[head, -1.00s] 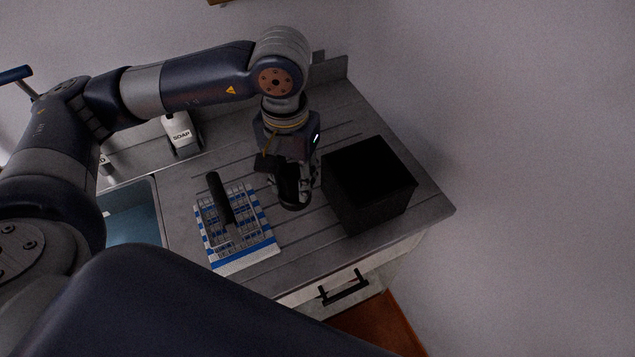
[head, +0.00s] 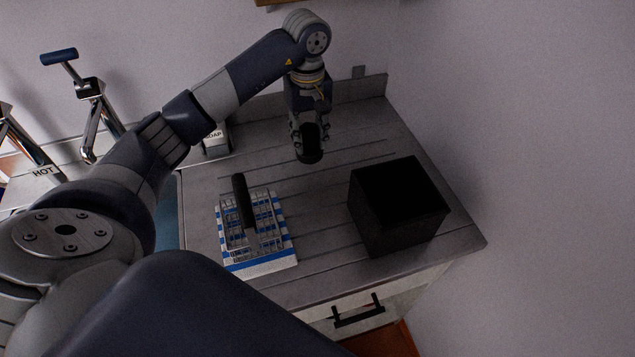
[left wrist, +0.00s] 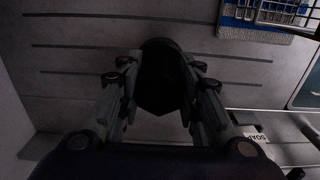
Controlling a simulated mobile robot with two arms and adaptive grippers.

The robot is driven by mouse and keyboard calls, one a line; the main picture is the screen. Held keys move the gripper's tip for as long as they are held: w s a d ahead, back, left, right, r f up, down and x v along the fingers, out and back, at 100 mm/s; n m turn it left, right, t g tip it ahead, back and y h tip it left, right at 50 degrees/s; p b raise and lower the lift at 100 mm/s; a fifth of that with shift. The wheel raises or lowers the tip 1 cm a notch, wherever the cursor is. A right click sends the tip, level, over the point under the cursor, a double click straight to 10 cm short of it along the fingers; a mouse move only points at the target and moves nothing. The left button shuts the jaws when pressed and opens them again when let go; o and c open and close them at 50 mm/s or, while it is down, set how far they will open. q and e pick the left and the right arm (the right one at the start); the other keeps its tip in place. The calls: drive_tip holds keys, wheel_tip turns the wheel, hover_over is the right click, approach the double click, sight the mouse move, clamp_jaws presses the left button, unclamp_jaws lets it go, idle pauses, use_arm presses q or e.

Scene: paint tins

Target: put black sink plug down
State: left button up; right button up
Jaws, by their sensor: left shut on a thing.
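The black sink plug (head: 309,153) is a dark round piece at the tips of my left gripper (head: 308,137) in the head view. In the left wrist view the plug (left wrist: 161,76) sits dark between the two fingers of the left gripper (left wrist: 160,88), which is shut on it. The gripper points down over the back part of the grey grooved counter (head: 340,215). The gap between plug and counter is hard to judge. My right gripper is not in view.
A black box (head: 398,205) stands on the counter's right. A blue-and-white cloth (head: 262,266) with a wire rack and a black-handled tool (head: 243,203) lies left of it. A soap bottle (head: 216,140) stands at the back. The counter between box and cloth is clear.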

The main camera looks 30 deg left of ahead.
sight(309, 153)
use_arm(q)
wheel_tip(309, 153, down, 4)
drive_tip(key=shift+s+r+p, duration=0.1)
drive_tip(key=shift+p, duration=0.45)
drive_tip(key=shift+f, duration=0.7)
wheel_tip(309, 153, down, 3)
drive_tip(key=shift+r+p, duration=0.1)
drive_tip(key=shift+p, duration=0.55)
drive_tip(key=o, duration=0.7)
drive_tip(key=shift+f+b, duration=0.25)
drive_tip(key=shift+b, duration=0.05)
drive_tip(key=o, duration=0.5)
